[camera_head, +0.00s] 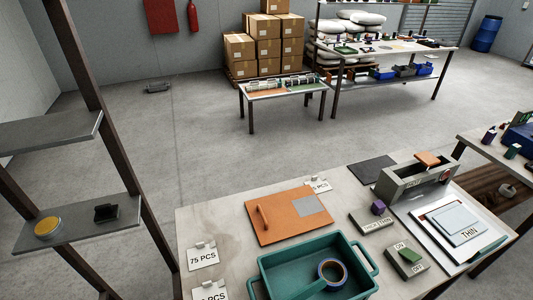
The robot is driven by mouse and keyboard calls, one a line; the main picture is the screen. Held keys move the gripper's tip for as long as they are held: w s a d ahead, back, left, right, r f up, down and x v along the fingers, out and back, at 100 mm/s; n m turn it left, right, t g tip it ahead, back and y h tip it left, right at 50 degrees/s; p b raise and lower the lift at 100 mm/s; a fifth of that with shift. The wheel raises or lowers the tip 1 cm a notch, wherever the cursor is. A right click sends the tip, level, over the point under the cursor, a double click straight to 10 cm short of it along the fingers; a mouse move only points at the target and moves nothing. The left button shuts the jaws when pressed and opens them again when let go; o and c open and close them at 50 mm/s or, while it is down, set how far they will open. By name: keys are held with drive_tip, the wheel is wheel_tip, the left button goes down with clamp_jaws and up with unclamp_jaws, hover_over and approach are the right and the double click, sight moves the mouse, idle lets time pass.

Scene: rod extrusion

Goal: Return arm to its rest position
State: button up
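My arm and my gripper are not in view, so the gripper's state and place cannot be seen. On the near workbench (220,229) stands a grey machine (405,187) with an orange piece (428,158) on top. In front of it are a block marked thick and thin (371,223) with a purple knob (378,207) and an on/off switch box (406,265) with a green rocker. An orange board (283,231) with a small brown rod-like piece (262,217) lies to their left.
A teal tray (275,259) holding a blue ring (332,273) is at the bench front. Pale plates marked thin (457,224) lie right. A shelf rack (75,232) stands left. Open floor (195,130) lies beyond, with a small table (280,93) and cardboard boxes (268,48).

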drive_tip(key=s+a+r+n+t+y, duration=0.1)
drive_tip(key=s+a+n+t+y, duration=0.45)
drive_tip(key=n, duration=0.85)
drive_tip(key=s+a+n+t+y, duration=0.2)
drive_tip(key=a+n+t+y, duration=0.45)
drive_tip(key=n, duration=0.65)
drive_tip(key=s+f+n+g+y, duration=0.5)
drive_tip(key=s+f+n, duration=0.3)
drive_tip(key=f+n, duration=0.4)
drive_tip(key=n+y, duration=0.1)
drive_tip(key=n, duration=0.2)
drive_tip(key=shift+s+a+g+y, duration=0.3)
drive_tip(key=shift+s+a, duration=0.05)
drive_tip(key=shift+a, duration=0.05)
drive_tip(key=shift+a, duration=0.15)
